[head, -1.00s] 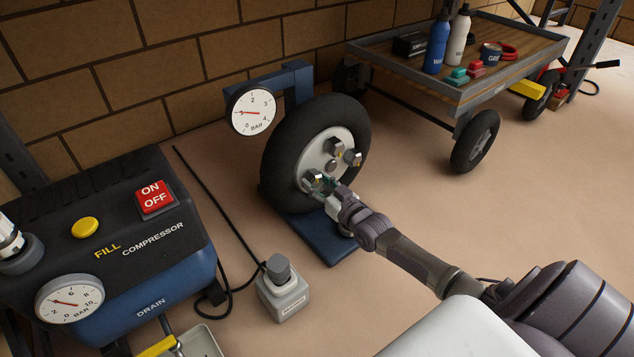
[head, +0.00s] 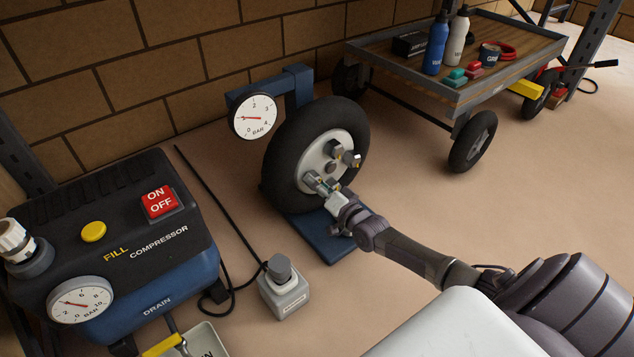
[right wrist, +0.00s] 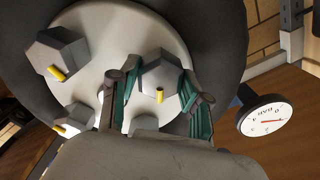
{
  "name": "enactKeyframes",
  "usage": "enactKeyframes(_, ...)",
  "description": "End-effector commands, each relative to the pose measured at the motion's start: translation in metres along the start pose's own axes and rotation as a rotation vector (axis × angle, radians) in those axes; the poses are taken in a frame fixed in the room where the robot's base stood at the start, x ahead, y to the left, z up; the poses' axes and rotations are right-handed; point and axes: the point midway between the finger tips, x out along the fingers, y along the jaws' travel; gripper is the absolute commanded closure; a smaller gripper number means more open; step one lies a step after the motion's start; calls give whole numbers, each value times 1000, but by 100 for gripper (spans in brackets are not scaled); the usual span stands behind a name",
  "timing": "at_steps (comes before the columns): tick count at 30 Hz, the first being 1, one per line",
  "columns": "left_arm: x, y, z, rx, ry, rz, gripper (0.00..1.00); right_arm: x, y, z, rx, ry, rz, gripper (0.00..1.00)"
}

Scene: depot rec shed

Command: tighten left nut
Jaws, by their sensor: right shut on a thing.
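The wheel (head: 283,140) stands upright in a blue stand, with a pale hub (head: 313,158) facing me. Grey hex nuts with yellow marks sit on the hub, an upper one (head: 335,149) and a right one (head: 352,159). My right gripper (head: 321,185) reaches the left nut (head: 311,177) at the hub's lower left. In the right wrist view, the teal-padded fingers of this gripper (right wrist: 160,100) are shut on the left nut (right wrist: 162,74), one on each side. Its yellow mark points down in that picture. My left gripper is not in view.
A round gauge (head: 253,117) hangs on the stand's blue bracket (head: 297,85). The compressor (head: 110,240) stands at the left. A small grey box (head: 285,295) with a knob is on the floor, near a black hose. A cart (head: 460,85) with bottles stands back right. Floor at the right is clear.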

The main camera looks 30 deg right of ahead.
Motion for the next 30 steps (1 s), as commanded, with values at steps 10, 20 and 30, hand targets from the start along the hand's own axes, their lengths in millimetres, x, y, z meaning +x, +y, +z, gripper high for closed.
enactKeyframes(10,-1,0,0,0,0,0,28,0,1,1,328,-1,1,88)
enactKeyframes(20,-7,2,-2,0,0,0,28,0,2,1,636,-1,2,88)
enactKeyframes(30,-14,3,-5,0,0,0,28,-1,2,1,880,0,2,88)
